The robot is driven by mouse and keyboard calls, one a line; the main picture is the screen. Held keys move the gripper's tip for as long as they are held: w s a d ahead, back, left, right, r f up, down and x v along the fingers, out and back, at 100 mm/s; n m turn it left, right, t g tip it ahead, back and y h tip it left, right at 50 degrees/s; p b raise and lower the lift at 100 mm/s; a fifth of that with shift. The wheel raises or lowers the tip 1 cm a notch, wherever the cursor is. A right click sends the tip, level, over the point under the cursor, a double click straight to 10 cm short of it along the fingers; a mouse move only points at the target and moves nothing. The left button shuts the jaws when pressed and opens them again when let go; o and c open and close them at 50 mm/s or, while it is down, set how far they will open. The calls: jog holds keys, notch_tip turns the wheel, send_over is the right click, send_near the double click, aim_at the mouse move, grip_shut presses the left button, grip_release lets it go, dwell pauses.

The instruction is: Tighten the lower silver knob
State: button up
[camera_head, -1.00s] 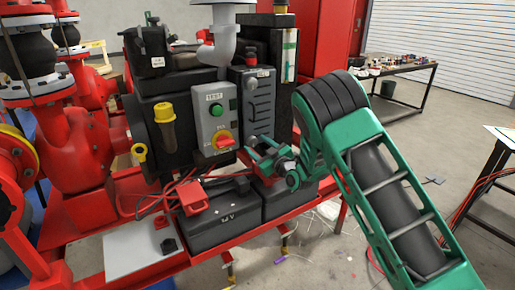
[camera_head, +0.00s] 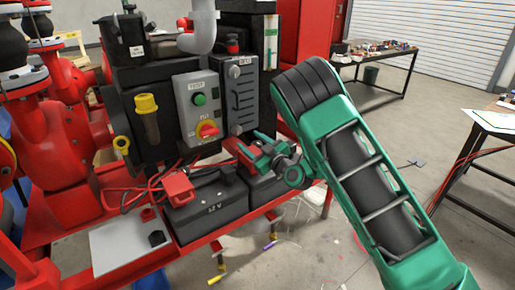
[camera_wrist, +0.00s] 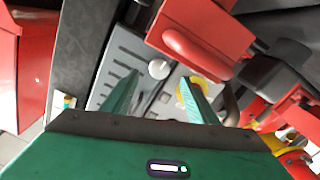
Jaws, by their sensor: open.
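The lower silver knob (camera_wrist: 158,68) is a small pale round knob on the grey slotted panel (camera_wrist: 120,62). In the wrist view it lies beyond and between the two green fingers of my gripper (camera_wrist: 160,98), closer to the left one. The fingers are apart and nothing is held. An upper silver knob (camera_head: 235,72) shows near the panel's top.
A control box (camera_head: 202,108) with a green button and a red-yellow switch stands left of the panel. A red clamp (camera_wrist: 205,38) is close to the knob in the wrist view. A black battery (camera_head: 210,207) and red cables lie below.

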jog(key=shift+s+d, duration=0.5)
jog(key=shift+d, duration=0.05)
jog(key=shift+s+d+f, duration=0.1)
jog(key=shift+s+d, duration=0.2)
jog(key=shift+s, duration=0.05)
jog(key=shift+s+d+r, duration=0.2)
jog(key=shift+s+d, duration=0.1)
jog(key=shift+s, duration=0.35)
